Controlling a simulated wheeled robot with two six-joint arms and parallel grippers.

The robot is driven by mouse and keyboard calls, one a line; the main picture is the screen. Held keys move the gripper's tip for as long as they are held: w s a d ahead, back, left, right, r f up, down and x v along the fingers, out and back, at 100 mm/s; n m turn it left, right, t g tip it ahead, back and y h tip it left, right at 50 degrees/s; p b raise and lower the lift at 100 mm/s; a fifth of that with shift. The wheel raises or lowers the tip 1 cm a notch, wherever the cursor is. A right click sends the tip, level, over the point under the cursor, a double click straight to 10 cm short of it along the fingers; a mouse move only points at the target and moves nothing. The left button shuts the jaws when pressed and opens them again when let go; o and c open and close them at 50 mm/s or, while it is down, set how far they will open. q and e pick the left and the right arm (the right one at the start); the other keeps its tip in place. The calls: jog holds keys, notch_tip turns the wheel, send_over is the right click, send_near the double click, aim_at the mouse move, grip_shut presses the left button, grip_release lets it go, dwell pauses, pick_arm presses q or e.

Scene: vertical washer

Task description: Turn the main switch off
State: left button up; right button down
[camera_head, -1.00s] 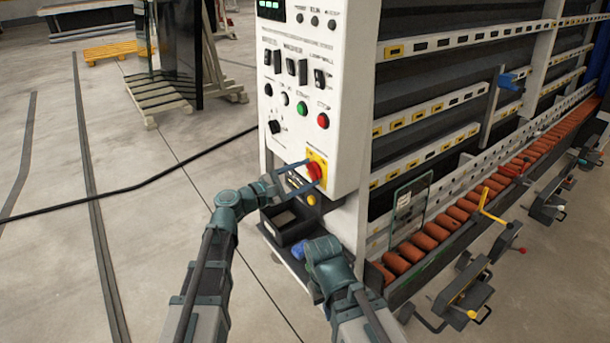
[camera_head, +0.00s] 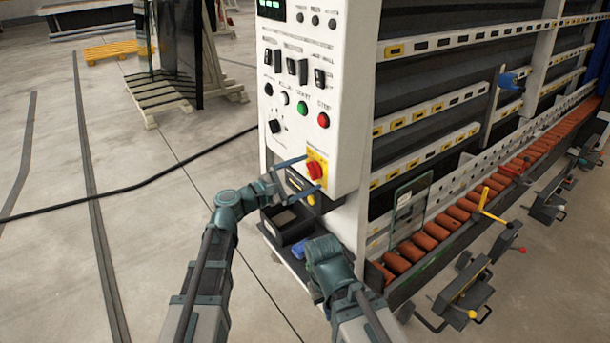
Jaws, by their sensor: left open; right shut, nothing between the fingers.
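The main switch is a red rotary knob (camera_head: 315,170) on a yellow plate (camera_head: 318,157), low on the white control panel (camera_head: 340,60). My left gripper (camera_head: 312,173) is open at the knob, one finger above it and one below, with gaps to the knob. I cannot tell the knob's exact angle. My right gripper (camera_head: 316,290) is low in front of the machine base, well below the switch. Its fingers are mostly hidden by my own arm.
A black open box (camera_head: 286,226) and a blue item (camera_head: 299,248) sit on a low shelf under the panel. Green and red buttons (camera_head: 323,120) are above the switch. A roller conveyor (camera_head: 440,232) with a glass piece (camera_head: 408,207) runs to the right. Floor at left is open.

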pick_arm(q)
jog(key=v, duration=1.3)
jog(key=shift+s+a, duration=0.25)
jog(key=shift+a, duration=0.1)
jog(key=shift+f, duration=0.1)
jog(key=s+d+f+m+g+y, duration=0.2)
jog(key=s+f+m+g+y, duration=0.15)
jog(key=f, duration=0.35)
jog(key=s+d+f+m+g+y, duration=0.2)
jog(key=f+m+g, duration=0.1)
jog(key=f+m, duration=0.25)
jog(key=s+a+f+m+g+y, duration=0.3)
jog(key=s+a+f+m+y, duration=0.4)
jog(key=a+f+y, duration=0.2)
jog(key=s+d+r+m+g+y+p, duration=0.1)
jog(key=s+d+m, duration=0.3)
jog(key=d, duration=0.6)
jog(key=shift+s+d+r+p, duration=0.25)
jog(key=shift+s+p, duration=0.1)
jog(key=shift+s, duration=0.75)
